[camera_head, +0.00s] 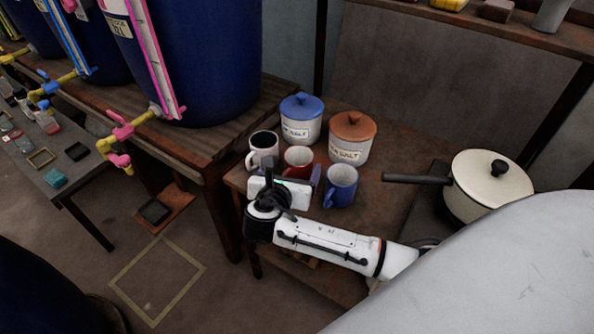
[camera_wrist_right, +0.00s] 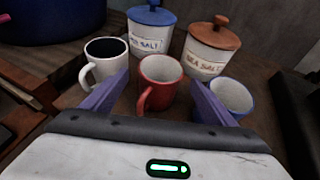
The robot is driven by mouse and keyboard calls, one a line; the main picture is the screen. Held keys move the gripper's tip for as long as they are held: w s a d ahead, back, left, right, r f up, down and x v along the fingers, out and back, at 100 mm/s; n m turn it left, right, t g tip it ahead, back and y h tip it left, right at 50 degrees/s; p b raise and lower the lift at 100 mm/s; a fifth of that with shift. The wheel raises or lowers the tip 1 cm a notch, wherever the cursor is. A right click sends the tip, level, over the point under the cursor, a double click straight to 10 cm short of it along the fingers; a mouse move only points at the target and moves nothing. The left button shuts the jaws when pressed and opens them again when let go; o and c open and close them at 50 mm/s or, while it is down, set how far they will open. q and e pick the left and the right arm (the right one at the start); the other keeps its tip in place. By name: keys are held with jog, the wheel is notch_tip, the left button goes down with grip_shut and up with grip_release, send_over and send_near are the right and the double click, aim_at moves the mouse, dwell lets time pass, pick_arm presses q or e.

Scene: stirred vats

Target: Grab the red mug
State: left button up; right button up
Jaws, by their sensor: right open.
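The red mug (camera_head: 298,161) stands upright on the brown table between a white mug (camera_head: 263,147) and a blue mug (camera_head: 341,185), partly hidden by my right gripper in the head view. In the right wrist view the red mug (camera_wrist_right: 158,84) has a white inside and its handle on the left, toward me. My right gripper (camera_wrist_right: 155,92) is open and empty, its two purple fingers pointing at the red mug with one finger on each side. I cannot tell whether they touch it. My left gripper is not in view.
Behind the mugs stand a blue-lidded jar (camera_head: 301,118) and an orange-lidded sea salt jar (camera_head: 351,138). The white mug is close on the left, the blue mug close on the right. A cream pot (camera_head: 490,190) sits at the right, its dark handle pointing left.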

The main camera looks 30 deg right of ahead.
aim_at(302, 153)
jog(key=x, duration=0.5)
jog(key=shift+d+r, duration=0.1)
jog(key=shift+r, duration=0.2)
jog(key=c, duration=1.2)
